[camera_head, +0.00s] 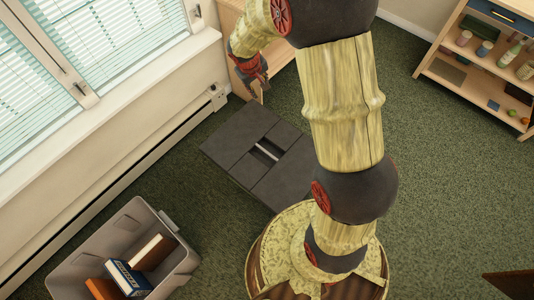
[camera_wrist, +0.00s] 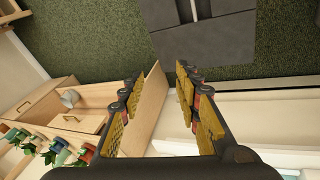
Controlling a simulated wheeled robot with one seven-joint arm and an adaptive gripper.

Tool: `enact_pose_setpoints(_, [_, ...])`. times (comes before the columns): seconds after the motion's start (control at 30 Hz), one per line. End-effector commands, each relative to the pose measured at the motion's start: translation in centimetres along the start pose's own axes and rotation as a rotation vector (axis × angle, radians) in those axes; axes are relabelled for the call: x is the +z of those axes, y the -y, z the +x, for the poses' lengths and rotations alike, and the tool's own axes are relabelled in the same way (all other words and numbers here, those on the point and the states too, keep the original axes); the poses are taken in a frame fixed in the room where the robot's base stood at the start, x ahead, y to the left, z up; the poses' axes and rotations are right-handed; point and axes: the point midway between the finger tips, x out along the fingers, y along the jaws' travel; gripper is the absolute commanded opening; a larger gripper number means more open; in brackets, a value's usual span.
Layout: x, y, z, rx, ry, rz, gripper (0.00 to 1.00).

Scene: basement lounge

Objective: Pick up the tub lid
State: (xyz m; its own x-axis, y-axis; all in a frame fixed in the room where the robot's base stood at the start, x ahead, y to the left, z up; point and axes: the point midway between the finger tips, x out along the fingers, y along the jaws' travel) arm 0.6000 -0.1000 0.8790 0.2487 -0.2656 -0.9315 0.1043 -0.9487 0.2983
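No piece is plainly recognisable as the tub lid. A dark grey, grooved rectangular slab (camera_head: 238,134) with a pale strip near its middle stands or lies low over the carpet; I cannot tell whether it is the lid or a low table. Part of it shows at the top of the wrist view (camera_wrist: 205,38). The grey tub (camera_head: 72,272) is open at the lower left, with books inside. My gripper (camera_head: 259,90) is beyond the slab's far edge, beside a wooden cabinet. In the wrist view my gripper (camera_wrist: 160,82) has its fingers apart, with a wooden panel visible between them.
The light wooden cabinet (camera_wrist: 60,98) is close to my gripper, with its panel (camera_wrist: 146,108) extending out. A window wall with a baseboard heater (camera_head: 130,168) runs along the left. A shelf (camera_head: 470,68) with small items stands at the upper right. Green carpet (camera_head: 450,190) is clear at right.

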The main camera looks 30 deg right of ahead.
Motion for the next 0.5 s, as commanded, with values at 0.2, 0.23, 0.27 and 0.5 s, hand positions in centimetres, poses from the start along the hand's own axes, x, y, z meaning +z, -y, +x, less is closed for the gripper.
enact_pose_setpoints(0.2, [-0.1,2.4,12.5,-0.014,0.058,-0.087,0.33])
enact_pose_setpoints(0.23, [0.1,2.8,14.1,-0.019,0.065,-0.098,0.33])
enact_pose_setpoints(0.27, [0.4,3.3,15.8,-0.024,0.072,-0.11,0.33])
enact_pose_setpoints(0.5, [4.5,7.7,28.4,-0.078,0.12,-0.199,0.33])
